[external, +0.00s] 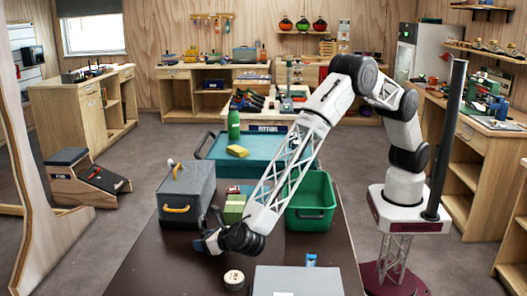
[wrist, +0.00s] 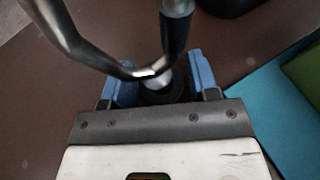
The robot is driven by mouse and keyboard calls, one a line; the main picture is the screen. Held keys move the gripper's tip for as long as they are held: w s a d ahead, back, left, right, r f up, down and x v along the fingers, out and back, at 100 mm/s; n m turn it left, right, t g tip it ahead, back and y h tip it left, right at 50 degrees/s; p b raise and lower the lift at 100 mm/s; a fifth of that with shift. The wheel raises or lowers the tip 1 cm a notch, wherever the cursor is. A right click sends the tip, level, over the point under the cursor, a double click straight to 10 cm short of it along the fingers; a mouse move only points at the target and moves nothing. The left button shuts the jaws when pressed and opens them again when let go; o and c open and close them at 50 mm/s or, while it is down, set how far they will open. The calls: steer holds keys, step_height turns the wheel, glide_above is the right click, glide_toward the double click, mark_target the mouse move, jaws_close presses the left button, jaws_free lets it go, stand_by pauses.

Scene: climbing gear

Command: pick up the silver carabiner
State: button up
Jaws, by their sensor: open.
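A shiny, dark silver curved metal loop, which looks like the silver carabiner (wrist: 88,54), fills the upper left of the wrist view. Its lower bend lies between the blue fingers of my gripper (wrist: 163,82), with one finger on each side. The fingers are apart, and I cannot tell whether either touches the metal. The top of the loop runs out of the wrist view. In the external view, my gripper (external: 205,243) is low over the brown table, in front of the grey box. The carabiner is not clearly distinguishable there.
The grey box (external: 187,187) with a yellow handle stands behind my gripper. Green blocks (external: 234,208) and a green crate (external: 320,215) are to the right. A tape roll (external: 234,277) and a grey flat case (external: 297,282) lie nearer the camera. The table's front left is clear.

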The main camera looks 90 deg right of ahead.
steer(key=shift+c, duration=0.3)
steer(key=c, duration=0.7)
steer(key=shift+r, duration=0.2)
steer(key=shift+r, duration=4.85)
